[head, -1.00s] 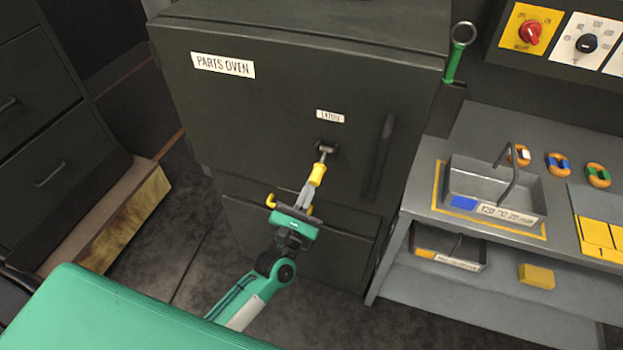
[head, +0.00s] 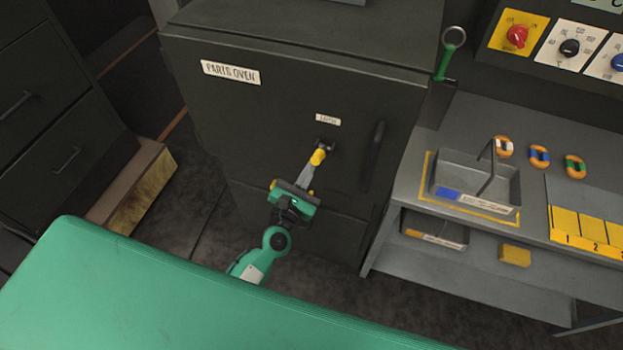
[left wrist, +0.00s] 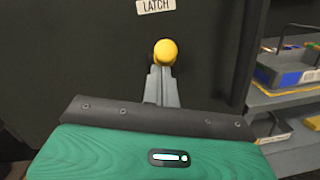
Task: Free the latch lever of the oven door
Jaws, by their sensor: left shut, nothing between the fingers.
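The latch lever, with a yellow grip (head: 318,157), sits on a dark mount on the dark oven door (head: 240,120), under a small white label. In the left wrist view the grip (left wrist: 165,52) shows as a round yellow end below the LATCH label. My left gripper (head: 311,169) is shut with nothing between its fingers. Its grey fingertips (left wrist: 161,78) are right at the yellow grip, in line with it; I cannot tell whether they touch. Most of the lever's shaft is hidden behind the grip. My right gripper is not in view.
A dark vertical door handle (head: 373,160) is right of the latch. A grey bench (head: 480,120) with a metal tray (head: 475,190) stands to the right. Dark drawers (head: 60,150) stand at left. My green body fills the lower left.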

